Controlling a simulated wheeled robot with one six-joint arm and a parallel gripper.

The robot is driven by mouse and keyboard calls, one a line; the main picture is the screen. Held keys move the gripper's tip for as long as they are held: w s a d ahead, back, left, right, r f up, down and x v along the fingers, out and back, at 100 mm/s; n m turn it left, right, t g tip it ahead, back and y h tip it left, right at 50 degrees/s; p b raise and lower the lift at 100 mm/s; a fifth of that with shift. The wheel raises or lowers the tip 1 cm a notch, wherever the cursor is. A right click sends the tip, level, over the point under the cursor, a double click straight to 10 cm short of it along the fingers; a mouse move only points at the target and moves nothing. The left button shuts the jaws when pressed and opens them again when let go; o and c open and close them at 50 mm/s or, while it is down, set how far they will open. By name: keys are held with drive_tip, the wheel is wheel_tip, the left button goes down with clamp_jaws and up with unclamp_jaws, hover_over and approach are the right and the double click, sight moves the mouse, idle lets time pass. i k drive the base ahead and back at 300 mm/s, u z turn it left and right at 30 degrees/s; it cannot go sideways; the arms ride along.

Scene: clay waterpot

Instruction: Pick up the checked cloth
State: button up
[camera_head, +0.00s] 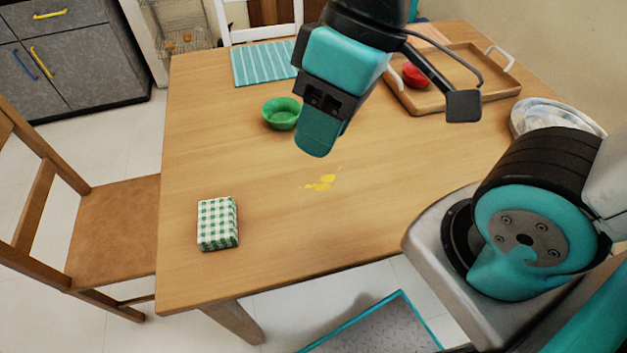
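The checked cloth (217,223) is a folded green-and-white block. It lies on the wooden table (270,200) near the left front edge in the head view. My gripper (318,135) is above the table, up and to the right of the cloth and well apart from it. Its teal finger end points down. I see it from one side, so the gap between the fingers is hidden. I see nothing held in it.
A green bowl (281,113) stands left of my gripper. A yellow spill (320,183) lies below it. A striped mat (264,63), a wooden tray (440,97) with a red item (415,75), and plates (556,117) lie farther off. A chair (110,225) stands at left. The table around the cloth is clear.

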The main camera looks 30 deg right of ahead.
sight(217, 218)
drive_tip(key=z, duration=1.05)
drive_tip(key=k, duration=0.85)
drive_tip(key=u, duration=1.2)
drive_tip(key=i, duration=0.45)
